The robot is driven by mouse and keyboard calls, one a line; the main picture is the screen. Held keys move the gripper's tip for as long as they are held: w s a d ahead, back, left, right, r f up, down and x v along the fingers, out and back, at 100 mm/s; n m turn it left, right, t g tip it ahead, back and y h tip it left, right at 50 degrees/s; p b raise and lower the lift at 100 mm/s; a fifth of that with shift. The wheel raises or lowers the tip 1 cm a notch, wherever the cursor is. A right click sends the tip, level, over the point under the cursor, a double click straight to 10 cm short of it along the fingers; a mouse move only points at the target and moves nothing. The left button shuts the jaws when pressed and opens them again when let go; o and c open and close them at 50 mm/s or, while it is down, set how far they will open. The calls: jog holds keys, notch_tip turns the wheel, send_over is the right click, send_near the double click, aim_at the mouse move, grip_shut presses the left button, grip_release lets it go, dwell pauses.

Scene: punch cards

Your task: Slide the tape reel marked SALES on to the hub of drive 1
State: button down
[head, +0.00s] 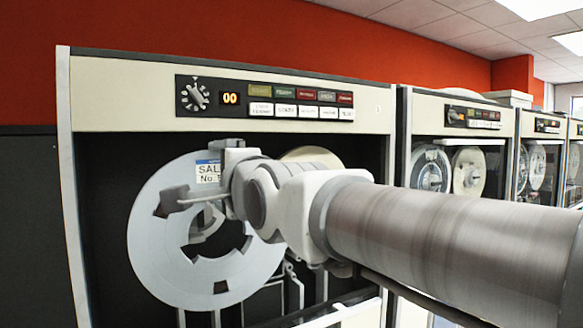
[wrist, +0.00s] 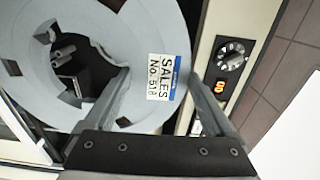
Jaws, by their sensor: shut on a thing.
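The pale grey SALES reel (head: 155,245) is upright in front of the dark face of the nearest tape drive (head: 120,95). Its blue-topped SALES label shows near the rim, and the reel fills the upper left of the wrist view (wrist: 35,105). My gripper (head: 205,180) is shut on the reel's rim, one finger at a window and the other outside the edge, as the wrist view (wrist: 160,90) shows. The hub (wrist: 65,60) shows through the reel's centre opening. I cannot tell how deep the reel sits over it. No drive number is readable.
A second, cream reel (head: 315,156) sits on the same drive, partly behind my arm. The control panel (head: 265,97) with a lit 00 is above. More drives (head: 460,165) stand in a row to the right.

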jog(key=shift+p+x, duration=2.7)
jog(key=shift+x, duration=1.8)
jog(key=shift+r+b, duration=0.1)
jog(key=shift+b, duration=1.3)
jog(key=shift+w, duration=0.15)
